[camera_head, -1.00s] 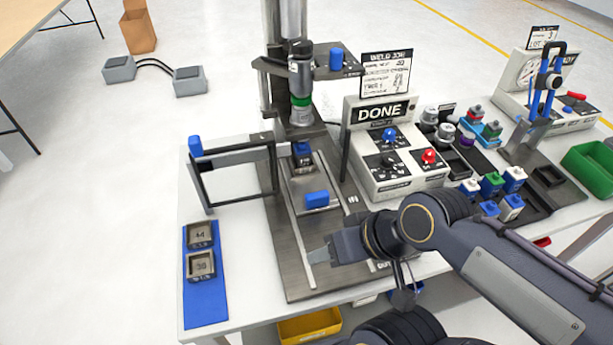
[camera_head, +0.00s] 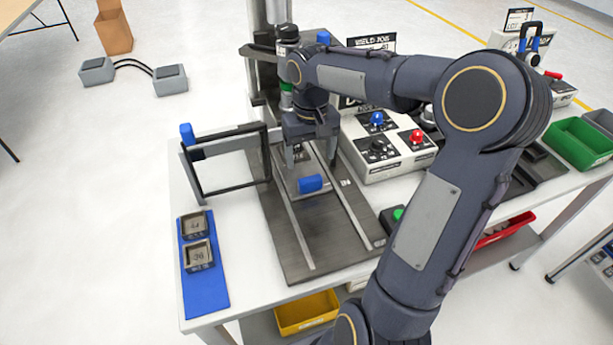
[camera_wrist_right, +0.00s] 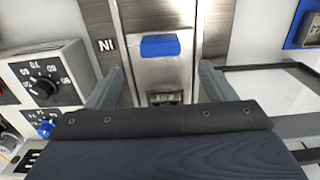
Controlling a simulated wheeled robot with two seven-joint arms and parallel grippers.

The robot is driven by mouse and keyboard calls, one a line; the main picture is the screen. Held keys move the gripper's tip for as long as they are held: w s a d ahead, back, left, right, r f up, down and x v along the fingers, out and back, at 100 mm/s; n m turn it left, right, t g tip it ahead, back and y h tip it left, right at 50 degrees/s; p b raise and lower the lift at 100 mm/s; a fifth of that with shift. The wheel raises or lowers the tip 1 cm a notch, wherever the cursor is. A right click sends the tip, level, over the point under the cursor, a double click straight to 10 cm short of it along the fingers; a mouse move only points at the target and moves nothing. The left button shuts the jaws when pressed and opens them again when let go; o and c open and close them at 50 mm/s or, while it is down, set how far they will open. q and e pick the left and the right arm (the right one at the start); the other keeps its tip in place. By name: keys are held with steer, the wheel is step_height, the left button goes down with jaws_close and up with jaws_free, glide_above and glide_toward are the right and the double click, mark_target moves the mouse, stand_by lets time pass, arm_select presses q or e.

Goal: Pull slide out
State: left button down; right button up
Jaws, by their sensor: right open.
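The slide is a metal plate between two rails on the grey base plate (camera_head: 325,245) of the press. Its blue handle (camera_head: 310,184) faces the front and also shows at the top of the right wrist view (camera_wrist_right: 160,46). My right gripper (camera_head: 311,158) is over the back of the slide, under the press head, with its fingers pointing down. In the right wrist view its fingers (camera_wrist_right: 162,72) are spread and empty. A small dark block (camera_wrist_right: 165,98) shows between them, beyond the handle. Whether a finger touches the slide cannot be told. My left gripper is not in view.
A framed gate (camera_head: 229,163) with a blue knob stands left of the slide. A blue mat (camera_head: 206,290) with two square parts lies at the front left. A control box (camera_head: 392,158) with blue and red knobs stands to the right. The base plate's front is clear.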

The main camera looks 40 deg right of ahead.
mark_target(310, 178)
step_height(310, 178, down, 7)
steer(key=shift+f, duration=0.1)
stand_by(0.3)
steer(key=shift+c, duration=0.2)
